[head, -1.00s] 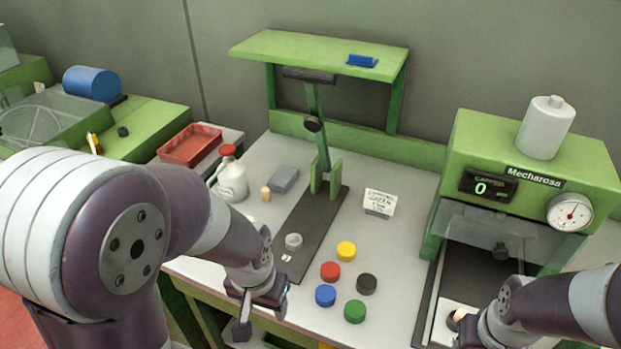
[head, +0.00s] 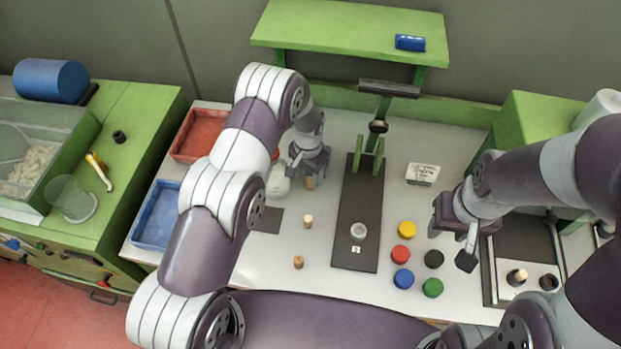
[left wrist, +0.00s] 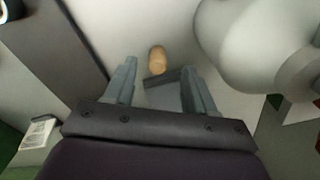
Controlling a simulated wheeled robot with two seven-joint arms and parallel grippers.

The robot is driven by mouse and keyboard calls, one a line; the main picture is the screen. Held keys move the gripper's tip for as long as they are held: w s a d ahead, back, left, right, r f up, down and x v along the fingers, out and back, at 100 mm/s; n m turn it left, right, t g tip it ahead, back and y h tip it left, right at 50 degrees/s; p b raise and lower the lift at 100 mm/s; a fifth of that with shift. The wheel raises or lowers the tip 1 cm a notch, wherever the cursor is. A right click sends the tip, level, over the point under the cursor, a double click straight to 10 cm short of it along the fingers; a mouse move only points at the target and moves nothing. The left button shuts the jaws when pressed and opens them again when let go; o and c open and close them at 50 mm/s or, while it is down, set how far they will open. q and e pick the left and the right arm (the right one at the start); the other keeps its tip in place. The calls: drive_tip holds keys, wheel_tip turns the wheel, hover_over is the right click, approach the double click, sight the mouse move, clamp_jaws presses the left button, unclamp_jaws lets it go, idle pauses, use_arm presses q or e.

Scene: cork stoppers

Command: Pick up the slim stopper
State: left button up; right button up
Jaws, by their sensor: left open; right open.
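Several cork stoppers stand on the white bench. One tan stopper (head: 309,183) is beside the white jug (head: 279,181), just by my left gripper (head: 309,172). In the left wrist view this stopper (left wrist: 157,60) is seen end-on, ahead of and between the spread fingers (left wrist: 160,85), not touching them. Two more stoppers, one (head: 307,221) in the middle and one (head: 298,262) nearer the front, stand to the left of the dark strip. I cannot tell for sure which is slimmest. My left gripper is open and empty. My right gripper (head: 452,245) is open and empty above the bench, left of the green machine.
The jug is close to my left gripper. The lever press (head: 378,125) stands on a dark strip (head: 357,200) to its right. Coloured caps, such as the yellow one (head: 407,229), lie right of it.

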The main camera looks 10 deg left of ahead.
sight(310, 179)
use_arm(q)
drive_tip(key=shift+d+f+p, duration=0.3)
drive_tip(key=shift+f+p, duration=0.2)
drive_tip(key=shift+f, duration=0.05)
drive_tip(key=shift+d+f+p, duration=0.25)
drive_tip(key=shift+f+p, duration=0.2)
drive_tip(key=shift+f, duration=0.1)
drive_tip(key=f, duration=0.1)
drive_tip(key=a+f, duration=0.1)
drive_tip(key=shift+w+f, duration=0.15)
drive_tip(key=shift+f, duration=0.25)
drive_tip(key=shift+d+r, duration=0.1)
drive_tip(key=shift+d, duration=0.05)
drive_tip(key=c, duration=0.3)
drive_tip(key=shift+d, duration=0.1)
drive_tip(key=c, duration=0.5)
clamp_jaws()
